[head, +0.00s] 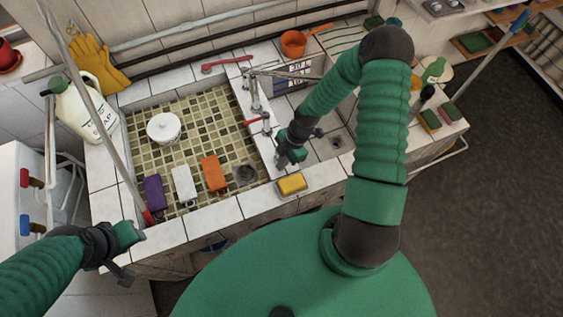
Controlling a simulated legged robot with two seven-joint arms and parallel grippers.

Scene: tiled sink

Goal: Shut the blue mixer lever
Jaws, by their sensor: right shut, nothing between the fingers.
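My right gripper (284,160) reaches down over the right rim of the tiled basin, near the mixer. It is shut with nothing between its fingers. The metal mixer (256,96) stands on the ledge between the two basins. I see no blue lever on the mixer; my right gripper and forearm cover part of that area. My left gripper (131,256) is at the front left, off the counter edge, and its jaw opening is unclear.
A yellow sponge (292,184) lies on the front rim. A soap jug (88,112) stands at left. Red and blue valve handles (31,225) show on a white unit.

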